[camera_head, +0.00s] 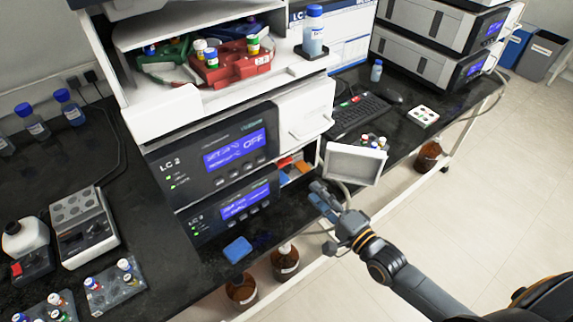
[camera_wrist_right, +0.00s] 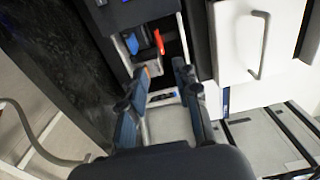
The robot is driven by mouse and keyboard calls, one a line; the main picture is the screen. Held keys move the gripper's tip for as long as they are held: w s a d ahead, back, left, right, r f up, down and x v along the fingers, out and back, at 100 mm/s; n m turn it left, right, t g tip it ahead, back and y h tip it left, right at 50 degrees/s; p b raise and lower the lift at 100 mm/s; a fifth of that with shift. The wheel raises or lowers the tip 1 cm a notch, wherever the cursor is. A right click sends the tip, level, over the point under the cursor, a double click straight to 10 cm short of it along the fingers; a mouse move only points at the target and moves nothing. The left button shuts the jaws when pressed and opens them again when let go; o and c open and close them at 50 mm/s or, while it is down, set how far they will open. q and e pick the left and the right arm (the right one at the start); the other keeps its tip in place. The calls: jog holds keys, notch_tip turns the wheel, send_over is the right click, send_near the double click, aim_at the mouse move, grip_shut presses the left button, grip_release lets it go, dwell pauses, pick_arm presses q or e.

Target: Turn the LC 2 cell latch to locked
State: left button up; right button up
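The LC 2 stack has an upper module (camera_head: 212,153) labelled LC 2, with a lit screen reading OFF. A lower module (camera_head: 232,212) with a lit screen sits beneath it. To the right of their screens is an open bay (camera_head: 293,172) holding red, blue and orange parts. In the right wrist view, a red lever-like part (camera_wrist_right: 158,41) stands in that bay beside a blue part (camera_wrist_right: 132,43). I cannot tell for sure which is the cell latch. My right gripper (camera_head: 322,194) is open and empty in front of the bay; its two fingers (camera_wrist_right: 160,80) point toward it. My left gripper is not in view.
A white panel (camera_head: 355,163) stands just right of my right gripper. A white drawer front with a handle (camera_head: 308,118) is above the bay. A blue block (camera_head: 238,249) lies near the bench edge, with bottles (camera_head: 285,262) below. Open floor lies to the right.

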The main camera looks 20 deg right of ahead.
aim_at(284, 163)
jog(key=p+x, duration=0.1)
jog(key=x, duration=1)
jog(key=shift+w+a+f, duration=0.1)
jog(key=shift+w+a, duration=0.1)
jog(key=shift+w, duration=0.15)
jog(key=shift+c, duration=0.4)
grip_shut()
